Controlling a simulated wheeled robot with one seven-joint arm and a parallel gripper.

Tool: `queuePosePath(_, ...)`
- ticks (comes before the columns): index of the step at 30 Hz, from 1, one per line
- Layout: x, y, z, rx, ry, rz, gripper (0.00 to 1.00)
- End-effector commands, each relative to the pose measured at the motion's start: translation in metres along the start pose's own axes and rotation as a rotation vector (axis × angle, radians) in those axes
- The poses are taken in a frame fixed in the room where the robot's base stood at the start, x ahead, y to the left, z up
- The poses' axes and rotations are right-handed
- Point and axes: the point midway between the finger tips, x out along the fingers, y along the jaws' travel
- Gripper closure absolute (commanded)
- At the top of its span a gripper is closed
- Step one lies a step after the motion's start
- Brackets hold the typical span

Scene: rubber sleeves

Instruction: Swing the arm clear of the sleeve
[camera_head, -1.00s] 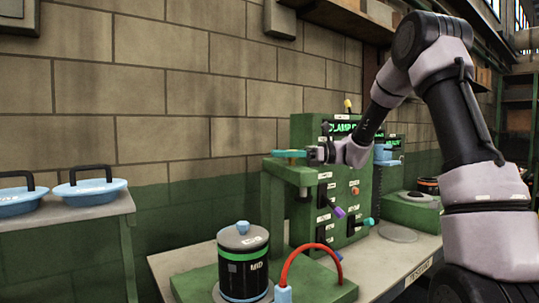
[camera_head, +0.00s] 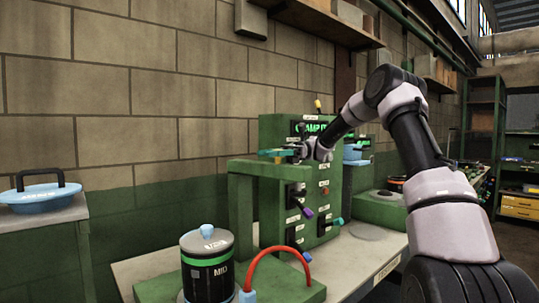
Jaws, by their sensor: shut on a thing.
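My gripper (camera_head: 288,152) is small in the view, at the end of my arm, which reaches in from the right. It is at the top of a green machine (camera_head: 250,168) with a lit "CLAMP" display (camera_head: 312,128). The gripper is shut on a small teal piece (camera_head: 270,153) just above the machine's left ledge. I cannot tell whether this piece is the sleeve, or whether it touches the ledge. The fingertips are too small to make out clearly.
A dark canister marked "MID" (camera_head: 207,268) and a red hoop (camera_head: 280,258) stand in front of the machine. A blue lid (camera_head: 40,196) lies on a side table at left. Levers (camera_head: 300,210) stick out of the machine's front. Shelving (camera_head: 490,130) stands at right.

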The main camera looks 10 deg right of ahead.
Motion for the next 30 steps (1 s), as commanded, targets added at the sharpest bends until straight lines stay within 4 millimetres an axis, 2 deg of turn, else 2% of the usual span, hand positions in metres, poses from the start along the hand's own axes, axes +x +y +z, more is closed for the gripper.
queuePosePath(9,-0.002,-0.001,0.002,-0.004,-0.002,-0.005,1.00)
queuePosePath(10,-0.002,-0.001,0.002,-0.004,-0.002,-0.005,0.50)
queuePosePath(12,-0.002,-0.001,0.002,-0.003,-0.002,-0.005,0.27)
queuePosePath(23,-0.004,-0.001,0.001,-0.002,-0.001,-0.003,0.27)
queuePosePath(26,-0.015,-0.001,0.000,-0.002,-0.002,-0.004,0.27)
queuePosePath(30,-0.042,-0.001,0.000,-0.002,-0.002,-0.006,0.27)
